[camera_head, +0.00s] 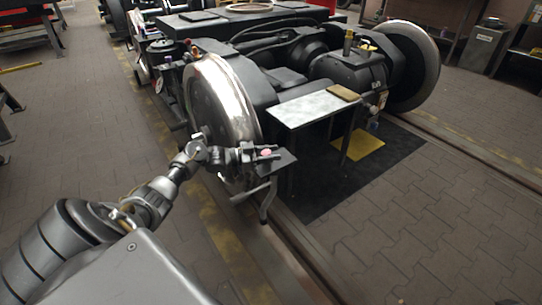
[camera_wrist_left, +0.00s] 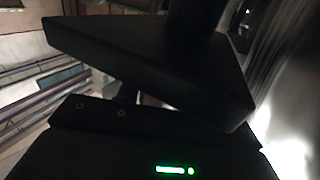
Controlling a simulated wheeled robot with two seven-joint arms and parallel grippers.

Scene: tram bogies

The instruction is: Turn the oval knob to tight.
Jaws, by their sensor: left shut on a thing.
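My left gripper (camera_head: 262,154) reaches in from the left to a small dark bracket plate (camera_head: 280,168) beside the near wheel. It is shut on a small pinkish-red part, which looks like the oval knob (camera_head: 267,153). The fingers cover most of the knob, so its turn angle and any markings cannot be read. In the left wrist view a black slab-like shape (camera_wrist_left: 160,65) fills the middle and hides the jaw tips. A green light (camera_wrist_left: 170,170) glows below it. My right gripper is not in view.
The bogie's near wheel (camera_head: 222,100) stands right behind my left gripper. A bent metal handle (camera_head: 266,200) hangs below the bracket. A small grey table (camera_head: 305,108) with a brown block (camera_head: 343,92) stands to the right. The paved floor (camera_head: 440,230) at right is clear.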

